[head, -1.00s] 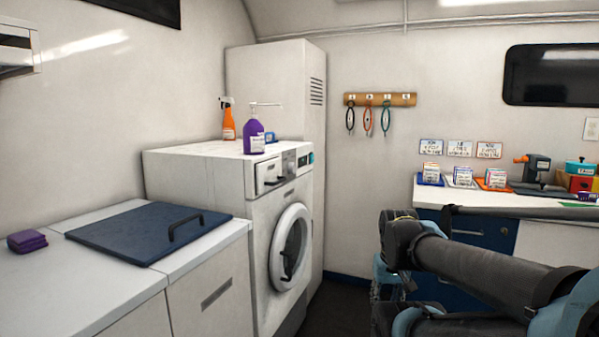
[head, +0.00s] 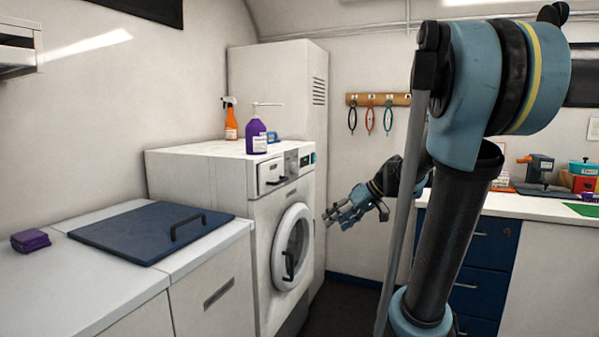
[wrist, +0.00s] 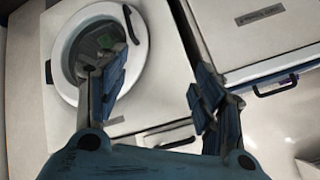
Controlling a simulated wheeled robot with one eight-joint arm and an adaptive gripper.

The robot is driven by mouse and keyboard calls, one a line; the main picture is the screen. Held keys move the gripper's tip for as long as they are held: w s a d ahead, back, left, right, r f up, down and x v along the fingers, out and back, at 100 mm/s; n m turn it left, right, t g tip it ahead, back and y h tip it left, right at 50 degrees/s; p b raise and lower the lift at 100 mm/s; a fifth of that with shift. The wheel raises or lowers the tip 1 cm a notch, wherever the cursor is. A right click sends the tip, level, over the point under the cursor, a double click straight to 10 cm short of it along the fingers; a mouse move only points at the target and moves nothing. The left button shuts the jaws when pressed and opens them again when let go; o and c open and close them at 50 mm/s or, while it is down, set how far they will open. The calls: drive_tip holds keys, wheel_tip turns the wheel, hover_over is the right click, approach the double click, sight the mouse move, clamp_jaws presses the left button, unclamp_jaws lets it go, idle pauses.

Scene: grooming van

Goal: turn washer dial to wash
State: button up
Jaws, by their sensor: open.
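The white washer (head: 200,185) stands left of centre in the head view, with its round door (head: 291,246) shut. Its dial (head: 292,164) is on the top front panel, between the drawer (head: 270,176) and a small display (head: 306,160). My gripper (head: 336,215) is open and empty, in front of the washer to the right, lower than the dial and apart from it. In the wrist view its spread fingers (wrist: 160,90) have the round door (wrist: 98,50) behind the left one. I cannot make out the dial there, nor its setting in the head view.
A counter with a blue lid (head: 150,232) is at left. A tall white cabinet (head: 275,85) stands behind the washer. The floor before the washer looks clear.

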drive_tip(key=w+a+r+n+t+y, duration=0.1)
drive_tip(key=w+r+n+y, duration=0.45)
drive_tip(key=w, duration=0.85)
drive_tip(key=n+t+y, duration=0.2)
drive_tip(key=y, duration=0.1)
approach(297, 167)
drive_tip(key=shift+m, duration=0.25)
drive_tip(key=x, duration=0.8)
drive_tip(key=shift+w+a+f, duration=0.15)
drive_tip(key=shift+w+a, duration=0.15)
drive_tip(key=c, duration=1)
